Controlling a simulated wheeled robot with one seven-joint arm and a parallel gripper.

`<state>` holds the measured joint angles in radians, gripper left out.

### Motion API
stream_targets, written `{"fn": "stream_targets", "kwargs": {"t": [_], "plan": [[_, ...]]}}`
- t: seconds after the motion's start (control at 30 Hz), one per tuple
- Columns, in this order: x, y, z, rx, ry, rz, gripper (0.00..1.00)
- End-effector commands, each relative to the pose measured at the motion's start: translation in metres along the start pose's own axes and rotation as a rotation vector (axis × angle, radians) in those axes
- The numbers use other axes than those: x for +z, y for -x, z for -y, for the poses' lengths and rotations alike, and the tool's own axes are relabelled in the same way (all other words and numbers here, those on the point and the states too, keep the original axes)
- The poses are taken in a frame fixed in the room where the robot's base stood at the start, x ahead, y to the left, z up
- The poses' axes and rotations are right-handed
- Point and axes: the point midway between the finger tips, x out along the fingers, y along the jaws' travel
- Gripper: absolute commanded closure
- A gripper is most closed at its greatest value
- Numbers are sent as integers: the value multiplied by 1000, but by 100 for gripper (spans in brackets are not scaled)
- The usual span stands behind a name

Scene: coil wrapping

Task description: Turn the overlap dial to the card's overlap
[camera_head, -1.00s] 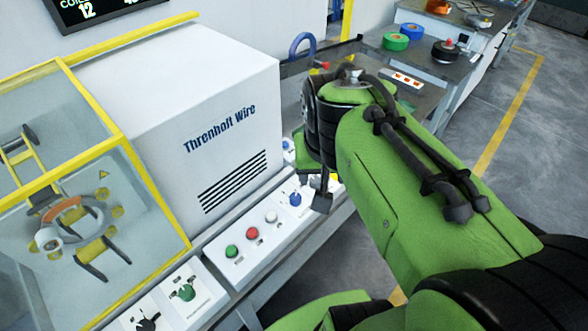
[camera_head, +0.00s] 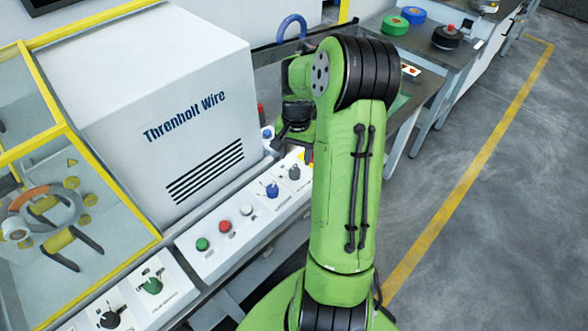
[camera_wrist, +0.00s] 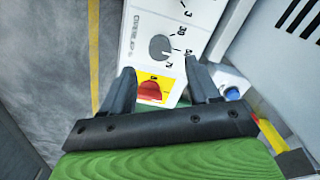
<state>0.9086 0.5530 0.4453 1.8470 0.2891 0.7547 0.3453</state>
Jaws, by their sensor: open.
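The grey dial (camera_wrist: 160,47) sits on a white plate with printed numbers around it, among them a 30 and a 50. The lettering beside it is too blurred to read surely. In the head view it appears to be the small grey knob (camera_head: 294,172) near the far end of the control panel. My gripper (camera_wrist: 162,84) is open and empty, its two fingers apart over the red button side of the dial. In the head view its dark end (camera_head: 294,122) is above the far end of the panel. I cannot make out the card.
A red button on a yellow plate (camera_wrist: 152,90) lies between my fingers, beside the dial. A blue knob (camera_head: 272,190) and green, red and white buttons run along the panel (camera_head: 262,225). The Threnholt Wire housing (camera_head: 170,100) rises to the left. Open floor (camera_head: 480,230) lies right.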

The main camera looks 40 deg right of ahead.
Motion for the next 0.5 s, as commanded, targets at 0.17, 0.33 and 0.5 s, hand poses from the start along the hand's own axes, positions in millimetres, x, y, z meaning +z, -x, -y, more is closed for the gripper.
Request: {"fn": "stream_targets", "kwargs": {"t": [0.17, 0.33, 0.5], "plan": [[1, -43, 0, 0, 1, 4, 39], [0, -61, 0, 0, 1, 0, 39], [0, -62, 0, 0, 1, -1, 39]]}}
